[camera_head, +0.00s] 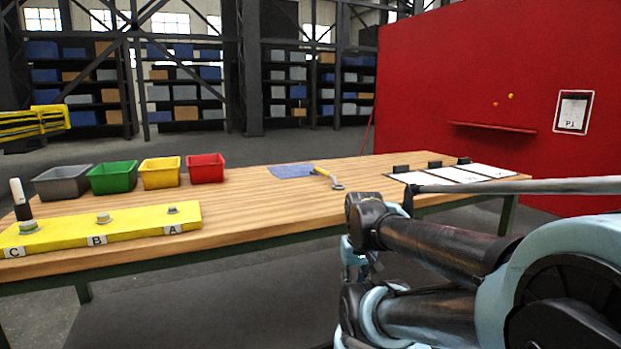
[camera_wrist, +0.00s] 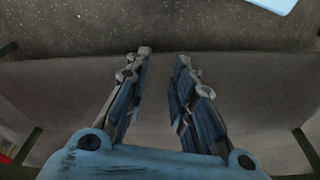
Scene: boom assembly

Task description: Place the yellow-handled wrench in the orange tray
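A wrench with a yellow handle (camera_head: 323,173) lies on the wooden table, its handle end at the edge of a blue cloth (camera_head: 290,171) and its grey head toward the front. No tray that is plainly orange shows in view; a yellow-orange bin (camera_head: 160,174) stands in the row of bins at the table's left. My gripper (camera_wrist: 164,56) is open and empty in the wrist view, with grey floor beneath it. In the head view my arm is in front of the table, and the gripper is mostly hidden behind its links.
Grey (camera_head: 62,184), green (camera_head: 112,178) and red (camera_head: 206,169) bins stand in the same row. A yellow block (camera_head: 135,219) with bolts labelled A, B and C lies at the table's front left. White sheets and black pieces are at the right. A red panel (camera_head: 450,90) stands behind.

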